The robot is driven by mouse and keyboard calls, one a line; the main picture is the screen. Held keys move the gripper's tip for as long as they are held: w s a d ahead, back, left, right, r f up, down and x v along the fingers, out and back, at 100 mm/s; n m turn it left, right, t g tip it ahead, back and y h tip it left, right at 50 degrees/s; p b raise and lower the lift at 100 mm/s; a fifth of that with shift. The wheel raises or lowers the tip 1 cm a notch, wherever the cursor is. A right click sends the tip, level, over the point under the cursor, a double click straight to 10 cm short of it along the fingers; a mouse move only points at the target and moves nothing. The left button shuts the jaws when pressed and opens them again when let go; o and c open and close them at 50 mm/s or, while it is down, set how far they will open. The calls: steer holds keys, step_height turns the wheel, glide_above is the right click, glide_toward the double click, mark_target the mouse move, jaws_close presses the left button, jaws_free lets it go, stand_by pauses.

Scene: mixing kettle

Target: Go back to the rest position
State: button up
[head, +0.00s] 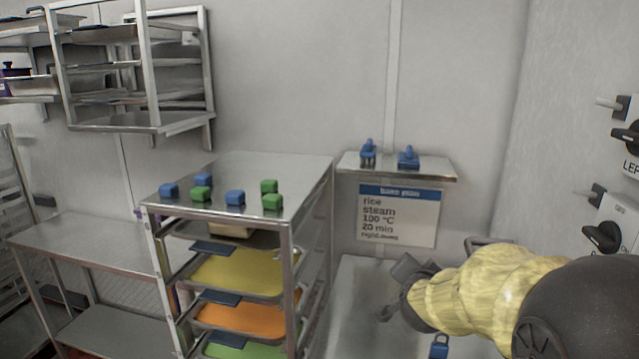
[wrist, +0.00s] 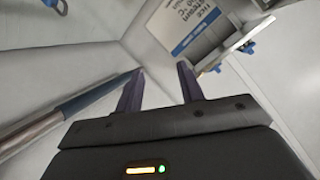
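My gripper (wrist: 160,88) shows in the wrist view with its two dark fingers spread apart and nothing between them. In the head view my arm, in a yellow sleeve, comes in from the right, and my gripper (head: 397,290) is at its left end. It is over the pale steel surface below the sign, right of the tray rack. The fingers are small and partly hidden in the head view.
A steel rack (head: 290,250) with yellow, orange and green trays stands left of my gripper, blue and green blocks on top. A wall shelf (head: 430,172) holds two blue-handled items above a sign (head: 397,215). Black knobs (head: 602,237) are on the right wall. A steel table (head: 80,245) stands left.

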steer(key=s+a+f+n+g+y, duration=0.1)
steer(key=s+a+f+n+g, duration=0.1)
steer(key=s+f+n+g, duration=0.3)
steer(key=s+a+f+n+g+y, duration=0.2)
steer(key=s+f+n+g, duration=0.3)
steer(key=s+f, duration=0.6)
steer(key=s+a, duration=0.1)
steer(key=s, duration=0.4)
steer(key=shift+s+y, duration=0.3)
steer(key=shift+a, duration=0.1)
stand_by(0.6)
